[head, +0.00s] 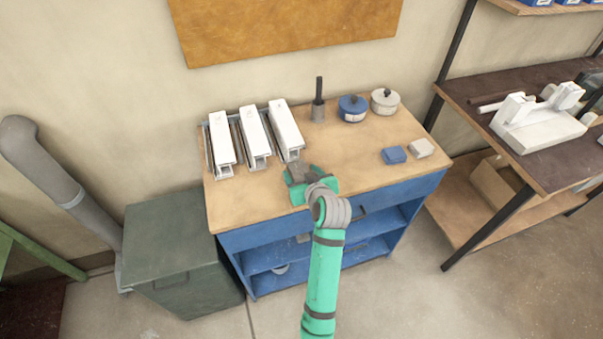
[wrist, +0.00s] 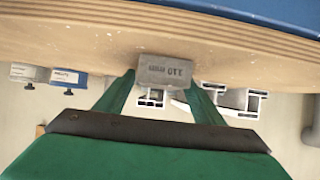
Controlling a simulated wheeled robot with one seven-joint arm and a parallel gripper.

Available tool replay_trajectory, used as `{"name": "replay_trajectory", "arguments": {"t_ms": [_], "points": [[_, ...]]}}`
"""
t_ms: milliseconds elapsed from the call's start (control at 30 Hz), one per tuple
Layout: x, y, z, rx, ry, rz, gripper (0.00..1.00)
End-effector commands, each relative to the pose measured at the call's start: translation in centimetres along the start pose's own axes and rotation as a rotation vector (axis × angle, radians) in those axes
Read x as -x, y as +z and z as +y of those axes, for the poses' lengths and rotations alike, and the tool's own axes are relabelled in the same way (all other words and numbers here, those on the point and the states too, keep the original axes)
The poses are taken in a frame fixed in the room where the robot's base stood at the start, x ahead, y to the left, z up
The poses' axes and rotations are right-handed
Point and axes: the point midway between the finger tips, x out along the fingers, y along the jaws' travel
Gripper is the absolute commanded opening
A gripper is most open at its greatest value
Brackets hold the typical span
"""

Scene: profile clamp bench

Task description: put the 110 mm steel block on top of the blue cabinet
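A grey steel block (wrist: 165,71) marked 110 sits between the fingers of my gripper (wrist: 162,80) in the wrist view. Both fingers appear to touch its sides. In the head view my gripper (head: 303,179) is over the front middle of the wooden top of the blue cabinet (head: 265,236), and the grey block (head: 297,171) shows at its tip, partly covered. I cannot tell whether the block touches the wood. The cabinet has open shelves in front.
Three white profiles (head: 254,132) stand at the back left of the top. A dark-handled tool (head: 319,100), a blue tin (head: 352,108) and a pale tin (head: 384,101) stand behind. A blue block (head: 394,155) and a pale block (head: 422,148) lie right. A green-grey chest (head: 172,235) adjoins left.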

Motion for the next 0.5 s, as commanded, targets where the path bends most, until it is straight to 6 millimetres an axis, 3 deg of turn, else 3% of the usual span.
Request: {"name": "replay_trajectory", "arguments": {"t_ms": [267, 500], "points": [[0.7, -0.2, 0.0, 0.000, 0.001, 0.001, 0.62], [4.9, -0.2, 0.1, -0.001, 0.002, 0.002, 0.62]]}}
